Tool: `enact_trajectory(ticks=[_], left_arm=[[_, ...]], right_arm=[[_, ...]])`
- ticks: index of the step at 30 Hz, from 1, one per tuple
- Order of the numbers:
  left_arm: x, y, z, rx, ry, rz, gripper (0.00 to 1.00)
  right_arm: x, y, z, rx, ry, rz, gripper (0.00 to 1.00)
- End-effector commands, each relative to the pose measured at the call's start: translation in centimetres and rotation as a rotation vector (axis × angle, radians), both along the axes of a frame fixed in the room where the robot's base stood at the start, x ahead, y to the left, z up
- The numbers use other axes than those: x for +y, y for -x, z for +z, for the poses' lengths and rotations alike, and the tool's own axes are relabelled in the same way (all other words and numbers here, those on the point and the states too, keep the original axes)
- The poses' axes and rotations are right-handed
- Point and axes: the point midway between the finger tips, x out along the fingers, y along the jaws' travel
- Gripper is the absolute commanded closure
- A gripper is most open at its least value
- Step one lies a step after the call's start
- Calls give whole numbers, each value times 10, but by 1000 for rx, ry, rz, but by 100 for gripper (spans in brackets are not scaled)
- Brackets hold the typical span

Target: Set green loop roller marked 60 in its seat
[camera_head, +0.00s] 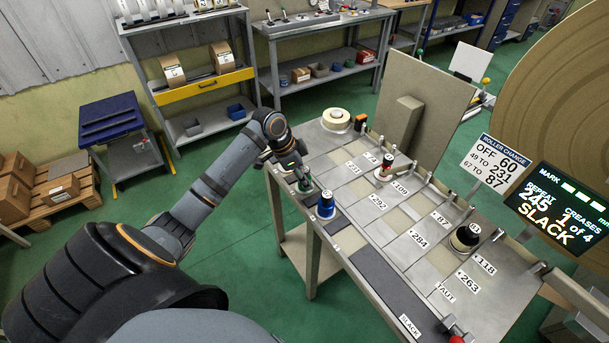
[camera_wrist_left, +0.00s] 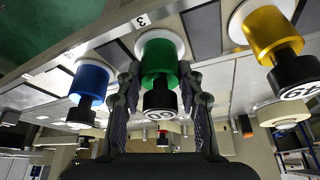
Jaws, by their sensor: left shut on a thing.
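The green roller (camera_wrist_left: 158,58) has a white base flange and a black cap marked 60, upside down in the left wrist view. My left gripper (camera_head: 303,183) is shut around it, with one finger on each side in the left wrist view (camera_wrist_left: 160,95). In the head view the green roller (camera_head: 306,186) is mostly hidden by the gripper, at the bench's left edge. I cannot tell whether its base touches the surface. The bench (camera_head: 345,190) has pale squares and number labels such as 231, 292 and 284. My right gripper is not in view.
A blue roller (camera_head: 326,207) stands close beside the gripper. A yellow roller (camera_wrist_left: 270,35) is on its other side. A red-and-white roller (camera_head: 383,171) and a black-topped roller (camera_head: 464,238) stand farther along. A sign (camera_head: 492,163) reads OFF 60; a display (camera_head: 560,208) reads SLACK.

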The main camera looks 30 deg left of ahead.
Motion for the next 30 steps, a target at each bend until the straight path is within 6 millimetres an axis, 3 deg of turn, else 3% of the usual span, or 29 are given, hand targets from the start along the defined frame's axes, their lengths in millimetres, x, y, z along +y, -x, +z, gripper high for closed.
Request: enact_trajectory(ticks=[8,9,13,23,26,30], left_arm=[[0,0,-2,-1,0,0,97],[0,0,-2,-1,0,0,57],[0,0,-2,-1,0,0,40],[0,0,2,-2,-1,0,40],[5,3,14,-4,-5,0,40],[15,12,44,-5,-9,1,40]], right_arm=[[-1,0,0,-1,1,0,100],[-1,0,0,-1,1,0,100],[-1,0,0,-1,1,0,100],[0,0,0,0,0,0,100],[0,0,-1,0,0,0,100],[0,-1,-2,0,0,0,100]])
